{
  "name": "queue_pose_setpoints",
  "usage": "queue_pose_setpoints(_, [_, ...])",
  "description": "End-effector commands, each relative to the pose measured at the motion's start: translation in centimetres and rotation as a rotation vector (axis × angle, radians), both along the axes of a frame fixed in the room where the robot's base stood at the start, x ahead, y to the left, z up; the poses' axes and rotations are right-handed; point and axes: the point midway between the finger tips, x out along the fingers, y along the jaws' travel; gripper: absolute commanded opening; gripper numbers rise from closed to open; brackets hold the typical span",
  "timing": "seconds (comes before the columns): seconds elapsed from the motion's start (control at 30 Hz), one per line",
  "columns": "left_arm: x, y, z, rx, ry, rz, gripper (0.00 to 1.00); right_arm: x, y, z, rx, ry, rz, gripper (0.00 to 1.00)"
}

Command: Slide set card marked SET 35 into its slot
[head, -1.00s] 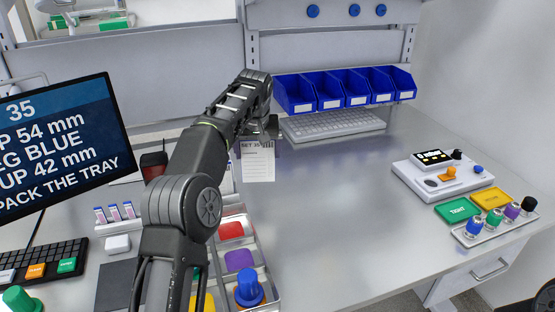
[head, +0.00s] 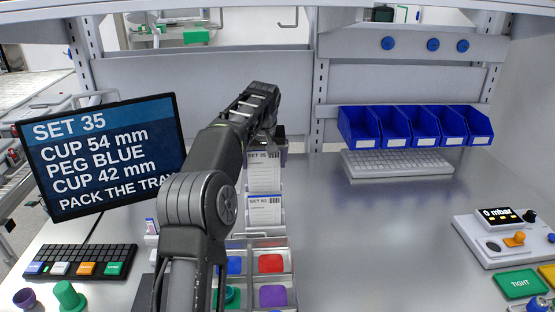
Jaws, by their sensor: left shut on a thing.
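My left gripper (head: 266,146) is shut on the white set card marked SET 35 (head: 264,174), holding it by the top. The card hangs upright, its printed face toward me. Just below it in the picture, a second white card marked SET 62 (head: 264,212) stands upright behind the tray. The lower edge of the SET 35 card meets or nearly meets the top of that card; I cannot tell whether it is in a slot. The slot itself is not clearly visible, and my left arm hides what lies left of the cards. My right gripper is not in view.
A tray (head: 291,262) with coloured compartments lies in front of the cards. A monitor (head: 180,150) reading SET 35 and a keyboard (head: 80,262) are at left. Blue bins (head: 358,128) stand behind a pale rack (head: 395,165).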

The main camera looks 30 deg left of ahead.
Motion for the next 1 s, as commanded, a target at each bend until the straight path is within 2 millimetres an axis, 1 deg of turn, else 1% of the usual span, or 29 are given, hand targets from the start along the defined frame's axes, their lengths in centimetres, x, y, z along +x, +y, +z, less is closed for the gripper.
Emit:
queue_pose_setpoints(0.47, [0.0,0.0,-0.4,0.0,0.0,0.001,0.5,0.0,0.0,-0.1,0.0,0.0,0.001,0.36])
queue_pose_setpoints(0.77, [-0.1,0.0,-2.5,-0.001,0.001,0.0,0.5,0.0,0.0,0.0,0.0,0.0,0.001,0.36])
queue_pose_setpoints(0.8, [0.0,0.0,-3.3,-0.001,0.001,0.0,0.5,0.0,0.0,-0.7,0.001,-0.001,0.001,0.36])
queue_pose_setpoints(0.83, [0.0,0.0,-3.6,-0.001,0.001,0.0,0.5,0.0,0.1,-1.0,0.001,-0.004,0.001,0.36])
queue_pose_setpoints(1.0, [0.0,0.0,-4.6,0.0,0.0,0.0,0.5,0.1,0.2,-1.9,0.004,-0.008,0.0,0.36])
